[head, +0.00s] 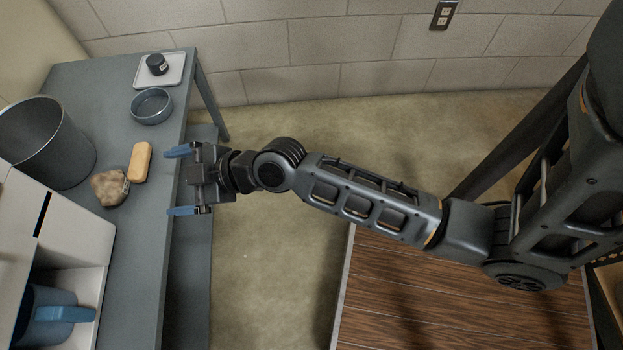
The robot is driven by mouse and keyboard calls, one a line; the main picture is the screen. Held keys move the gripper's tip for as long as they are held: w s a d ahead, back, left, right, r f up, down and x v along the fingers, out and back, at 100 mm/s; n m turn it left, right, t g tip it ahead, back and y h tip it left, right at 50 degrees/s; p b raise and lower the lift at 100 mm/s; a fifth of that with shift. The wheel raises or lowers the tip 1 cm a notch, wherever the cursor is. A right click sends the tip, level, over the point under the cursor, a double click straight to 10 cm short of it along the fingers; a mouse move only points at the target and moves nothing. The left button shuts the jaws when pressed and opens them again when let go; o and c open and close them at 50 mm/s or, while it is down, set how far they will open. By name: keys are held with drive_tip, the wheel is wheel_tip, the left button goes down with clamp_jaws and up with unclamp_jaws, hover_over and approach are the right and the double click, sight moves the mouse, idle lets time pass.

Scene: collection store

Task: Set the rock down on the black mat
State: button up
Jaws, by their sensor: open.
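The rock (109,188) is a rough, tan-brown lump on the grey table at the left, between the grey bin and the white box. My gripper (172,183) is open and empty, with its two blue-tipped fingers spread wide and pointing left. It is over the table's right edge, to the right of the rock and apart from it. I cannot make out a black mat in this view.
An orange-tan block (141,162) lies close beside the rock. A grey bin (62,165), a blue-grey bowl (151,105) and a white tray (173,80) with a dark jar (156,64) stand on the grey table (140,262). A white box (92,268) holds a blue container. A wood-topped surface (400,300) is at lower right.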

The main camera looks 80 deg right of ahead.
drive_tip(key=s+r+m+h, duration=0.1)
drive_tip(key=s+r+m, duration=0.1)
drive_tip(key=s, duration=1)
drive_tip(key=s+r+m+h, duration=0.1)
drive_tip(key=s+r+m, duration=0.2)
drive_tip(key=s, duration=0.8)
drive_tip(key=shift+s+a+r+t+h, duration=0.3)
drive_tip(key=shift+s+r+h, duration=0.1)
drive_tip(key=shift+m+t, duration=0.3)
drive_tip(key=shift+m, duration=0.6)
drive_tip(key=s+r, duration=0.2)
drive_tip(key=r, duration=0.1)
drive_tip(key=s+a+r, duration=0.1)
drive_tip(key=s+r, duration=0.2)
drive_tip(key=shift+s+a, duration=0.1)
drive_tip(key=shift+s, duration=0.05)
drive_tip(key=shift+c, duration=0.2)
drive_tip(key=shift+s+r, duration=0.15)
drive_tip(key=shift+r, duration=0.15)
drive_tip(key=shift+c, duration=1.1)
